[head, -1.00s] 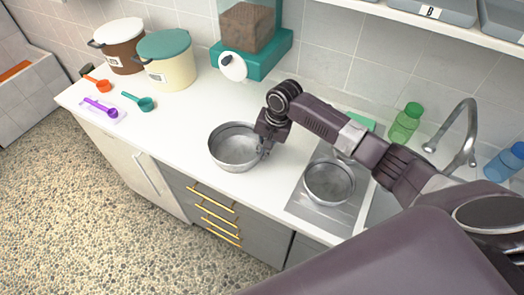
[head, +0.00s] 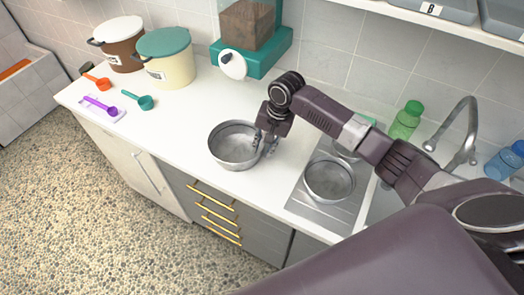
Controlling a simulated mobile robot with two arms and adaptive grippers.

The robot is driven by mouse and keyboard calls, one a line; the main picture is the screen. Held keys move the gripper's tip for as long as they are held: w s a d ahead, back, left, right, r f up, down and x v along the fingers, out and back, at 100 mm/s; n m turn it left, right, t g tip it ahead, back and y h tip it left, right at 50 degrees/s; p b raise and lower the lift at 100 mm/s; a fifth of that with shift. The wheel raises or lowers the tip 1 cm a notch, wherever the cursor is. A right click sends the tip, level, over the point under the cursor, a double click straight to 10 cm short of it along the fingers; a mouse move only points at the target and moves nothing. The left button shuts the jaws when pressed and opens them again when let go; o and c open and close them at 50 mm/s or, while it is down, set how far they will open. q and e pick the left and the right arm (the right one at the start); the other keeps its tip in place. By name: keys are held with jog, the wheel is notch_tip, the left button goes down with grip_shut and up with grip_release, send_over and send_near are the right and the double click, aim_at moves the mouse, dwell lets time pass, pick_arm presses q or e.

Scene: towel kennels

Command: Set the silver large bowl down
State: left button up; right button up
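The silver large bowl (head: 232,150) stands upright on the white counter, near its front edge and left of the sink. It looks empty. My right gripper (head: 265,147) points down at the bowl's right rim. Its fingers look spread apart, one by the rim and one just outside it. I cannot tell whether a finger still touches the bowl. My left gripper is not in view.
A second silver bowl (head: 329,179) sits on the metal drainboard (head: 318,208) at right. Purple (head: 100,105), orange (head: 97,82) and teal (head: 140,100) scoops lie at left, before two lidded tubs (head: 168,70). A teal-based dispenser (head: 248,58) stands behind. The counter left of the bowl is clear.

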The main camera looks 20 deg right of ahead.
jog(key=b+v, duration=0.1)
jog(key=v, duration=0.9)
jog(key=shift+r, duration=0.2)
